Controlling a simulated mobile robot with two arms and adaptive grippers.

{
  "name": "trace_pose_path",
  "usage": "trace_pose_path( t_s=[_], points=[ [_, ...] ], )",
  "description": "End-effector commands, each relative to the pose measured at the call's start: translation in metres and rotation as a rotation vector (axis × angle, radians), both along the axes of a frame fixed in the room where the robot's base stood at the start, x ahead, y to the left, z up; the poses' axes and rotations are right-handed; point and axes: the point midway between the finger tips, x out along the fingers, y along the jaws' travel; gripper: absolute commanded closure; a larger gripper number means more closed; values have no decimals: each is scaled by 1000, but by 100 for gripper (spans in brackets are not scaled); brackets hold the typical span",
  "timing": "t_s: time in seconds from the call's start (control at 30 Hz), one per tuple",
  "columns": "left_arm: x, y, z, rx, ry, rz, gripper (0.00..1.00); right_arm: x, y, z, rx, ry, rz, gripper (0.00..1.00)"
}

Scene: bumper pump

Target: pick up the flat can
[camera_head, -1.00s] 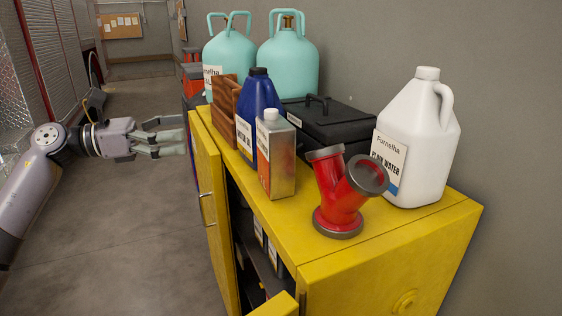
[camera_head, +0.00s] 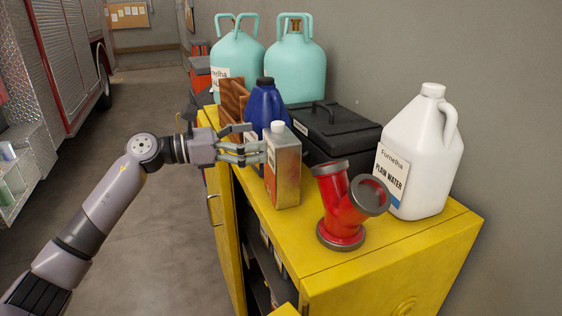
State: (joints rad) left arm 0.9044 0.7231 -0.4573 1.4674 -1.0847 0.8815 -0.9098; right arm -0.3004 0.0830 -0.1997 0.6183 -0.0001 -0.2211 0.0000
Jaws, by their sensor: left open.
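The flat can (camera_head: 285,172) is a rectangular metal can with a white cap and an orange-and-white label. It stands upright on top of the yellow cabinet (camera_head: 297,243), near its front edge. My left gripper (camera_head: 262,150) is open, at the can's left side near its upper half. The fingers reach the can's edge; I cannot tell whether they touch it. My right gripper is not in view.
A blue jug (camera_head: 265,108) stands just behind the can, partly hidden. A red pipe fitting (camera_head: 345,207), a black case (camera_head: 335,135) and a white water jug (camera_head: 418,155) stand to the right. Teal tanks (camera_head: 295,65) are behind. The cabinet door (camera_head: 222,220) is open.

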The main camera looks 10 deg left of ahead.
Motion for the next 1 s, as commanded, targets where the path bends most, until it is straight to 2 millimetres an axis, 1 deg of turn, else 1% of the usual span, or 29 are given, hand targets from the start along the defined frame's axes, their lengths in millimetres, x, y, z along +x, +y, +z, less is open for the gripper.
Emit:
trace_pose_path(
  t_s=[0.03,0.1,0.23,0.4,0.6,1.0],
  points=[
    [2,-7,5,-1,2,-3,0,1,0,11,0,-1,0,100],
    [5,-16,5,-1,3,-3,0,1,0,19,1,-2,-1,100],
    [13,-31,3,-2,1,-2,0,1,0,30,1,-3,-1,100],
    [19,-40,-1,0,1,-1,0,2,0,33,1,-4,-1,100],
    [19,-40,-2,0,0,0,0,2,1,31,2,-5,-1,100],
    [18,-40,-1,0,0,0,27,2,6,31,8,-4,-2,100]
  ],
)
